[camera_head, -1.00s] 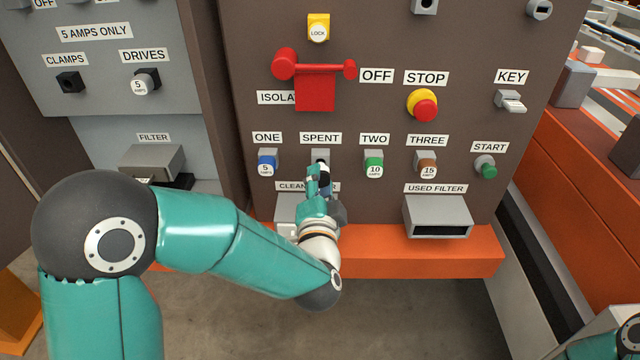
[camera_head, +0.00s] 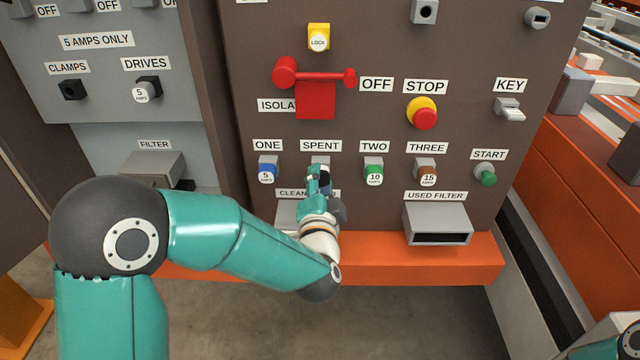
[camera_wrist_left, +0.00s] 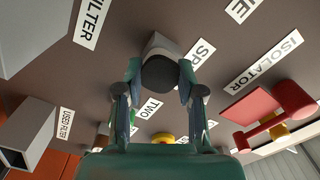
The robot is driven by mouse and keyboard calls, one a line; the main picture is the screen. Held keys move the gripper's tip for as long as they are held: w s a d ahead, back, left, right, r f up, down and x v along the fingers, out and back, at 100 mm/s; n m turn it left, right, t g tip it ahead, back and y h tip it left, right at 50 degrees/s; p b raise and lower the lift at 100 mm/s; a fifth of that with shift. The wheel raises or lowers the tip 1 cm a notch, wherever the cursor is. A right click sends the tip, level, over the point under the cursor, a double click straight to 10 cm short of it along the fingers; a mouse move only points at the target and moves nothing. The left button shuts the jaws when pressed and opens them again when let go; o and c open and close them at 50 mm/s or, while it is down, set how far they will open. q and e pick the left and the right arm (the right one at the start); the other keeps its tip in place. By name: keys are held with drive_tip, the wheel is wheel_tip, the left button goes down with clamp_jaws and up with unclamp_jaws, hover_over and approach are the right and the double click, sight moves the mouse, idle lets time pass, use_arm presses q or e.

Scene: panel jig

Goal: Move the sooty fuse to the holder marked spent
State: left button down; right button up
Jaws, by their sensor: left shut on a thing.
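The sooty fuse shows in the left wrist view as a dark, round-ended piece (camera_wrist_left: 160,73) between my fingertips. My left gripper (camera_head: 319,178) is shut on it, in front of the holder marked spent (camera_head: 320,160). The grey block of this holder also shows in the left wrist view (camera_wrist_left: 158,44), right behind the fuse. The fuse lines up with the block, but I cannot tell whether it is seated in it. In the head view my fingers mostly hide the fuse. My right gripper is out of view.
A blue fuse (camera_head: 267,173) is close on the left, a green fuse (camera_head: 374,175) close on the right, and a brown fuse (camera_head: 427,175) beyond it. The clean-filter box (camera_head: 288,214) is below, partly behind my wrist. The red isolator handle (camera_head: 315,100) is above.

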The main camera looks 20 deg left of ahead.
use_arm(q)
drive_tip(key=shift+w, duration=0.15)
drive_tip(key=c, duration=0.6)
unclamp_jaws()
drive_tip(key=shift+c, duration=0.2)
drive_tip(key=v, duration=1.2)
drive_tip(key=shift+f, duration=0.1)
